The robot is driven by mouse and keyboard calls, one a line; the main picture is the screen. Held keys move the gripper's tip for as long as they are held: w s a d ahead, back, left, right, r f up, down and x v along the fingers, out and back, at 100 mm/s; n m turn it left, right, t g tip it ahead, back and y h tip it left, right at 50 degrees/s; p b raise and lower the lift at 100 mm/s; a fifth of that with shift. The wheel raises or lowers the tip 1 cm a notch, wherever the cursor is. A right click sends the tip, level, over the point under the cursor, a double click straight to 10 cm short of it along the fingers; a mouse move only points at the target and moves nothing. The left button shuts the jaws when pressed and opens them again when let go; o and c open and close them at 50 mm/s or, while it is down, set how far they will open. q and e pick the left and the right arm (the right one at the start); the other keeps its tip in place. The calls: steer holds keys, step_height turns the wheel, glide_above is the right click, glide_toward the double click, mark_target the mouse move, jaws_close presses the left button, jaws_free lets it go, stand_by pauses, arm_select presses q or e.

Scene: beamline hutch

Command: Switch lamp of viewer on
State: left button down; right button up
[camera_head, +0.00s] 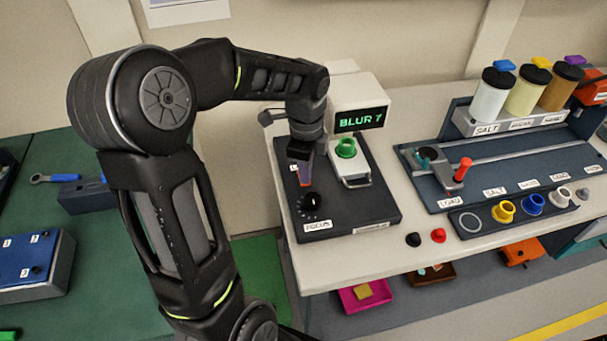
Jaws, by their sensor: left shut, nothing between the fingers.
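The viewer (362,93) is a white device on a dark base plate (372,205). Its screen (361,119) reads "BLUR 7" in green. A green ring-shaped part (346,148) sits on the viewer's front, above a white handle-like frame. A black focus knob (312,202) stands at the plate's front left, behind a "FOCUS" label. My left gripper (305,184) points down over the left of the plate, just behind the knob, shut and empty. It partly covers a label beginning with "L"; I cannot make out a lamp switch there. My right gripper is out of view.
Right of the viewer is a blue rail station (520,160) with a red-topped slider (462,169) and lidded jars. Coloured cups stand in a front tray (520,222). Black and red caps (438,235) lie near the table's front edge. A lower shelf holds a magenta tray (364,296).

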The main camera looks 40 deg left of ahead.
arm_select(q)
step_height(320, 180, up, 7)
steer(key=p, duration=0.5)
steer(key=shift+p, duration=0.35)
steer(key=shift+f, duration=0.1)
stand_by(0.4)
